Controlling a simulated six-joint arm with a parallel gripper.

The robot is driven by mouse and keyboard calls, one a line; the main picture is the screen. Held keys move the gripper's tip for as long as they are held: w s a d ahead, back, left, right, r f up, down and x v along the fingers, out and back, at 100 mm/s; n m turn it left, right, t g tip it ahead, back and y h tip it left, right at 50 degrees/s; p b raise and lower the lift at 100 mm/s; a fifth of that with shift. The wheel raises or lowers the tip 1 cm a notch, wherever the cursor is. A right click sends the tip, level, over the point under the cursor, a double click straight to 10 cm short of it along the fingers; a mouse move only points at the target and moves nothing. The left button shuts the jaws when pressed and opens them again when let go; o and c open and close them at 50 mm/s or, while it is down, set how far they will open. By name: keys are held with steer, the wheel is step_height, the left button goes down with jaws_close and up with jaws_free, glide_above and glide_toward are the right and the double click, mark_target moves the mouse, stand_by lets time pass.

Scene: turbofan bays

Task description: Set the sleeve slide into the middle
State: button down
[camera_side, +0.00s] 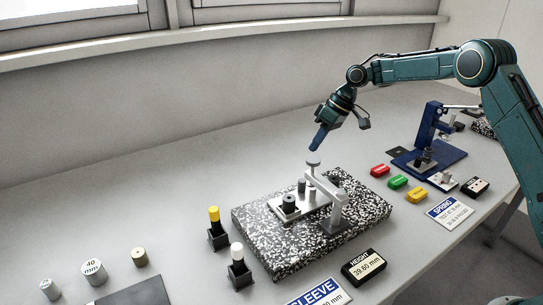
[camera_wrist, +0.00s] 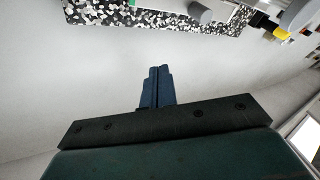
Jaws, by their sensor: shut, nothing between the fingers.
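My gripper (camera_side: 319,140) is shut and empty, pointing down just above the round knob (camera_side: 314,162) on top of a grey gauge stand (camera_side: 338,213); I cannot tell whether it touches the knob. In the wrist view its blue fingers (camera_wrist: 156,88) are together. What looks like the sleeve slide is a light metal plate (camera_side: 318,207) on the speckled granite block (camera_side: 280,250). It carries a dark sleeve (camera_side: 289,203) at its left and grey pegs. The gauge arm hides part of it. The granite block also shows in the wrist view (camera_wrist: 90,14).
A height display (camera_side: 364,266) reads about 39.60 mm, beside a SLEEVE sign (camera_side: 320,293). Yellow-topped (camera_side: 214,214) and white-topped (camera_side: 237,250) pieces stand left of the block.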

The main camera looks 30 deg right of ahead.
steer(key=s+d+r+n+y, duration=0.1)
steer(key=s+d+r+y, duration=0.1)
steer(key=s+d, duration=0.2)
steer(key=shift+d+r+n, duration=0.25)
steer(key=shift+r+n, duration=0.05)
steer(key=shift+f, duration=0.1)
steer(key=shift+g, duration=0.3)
steer(key=x, duration=0.9)
steer(key=shift+a, duration=0.1)
steer(key=shift+s+a+f, duration=0.15)
steer(key=shift+s+a, duration=0.05)
steer(key=shift+a, duration=0.4)
steer(key=shift+s+a+f, duration=0.15)
steer(key=shift+s+a, duration=0.05)
steer(key=shift+a, duration=0.4)
steer(key=shift+s+a, duration=0.4)
steer(key=shift+a, duration=0.4)
steer(key=shift+s+a, duration=0.2)
steer(key=shift+a, duration=0.55)
steer(key=shift+d, duration=0.15)
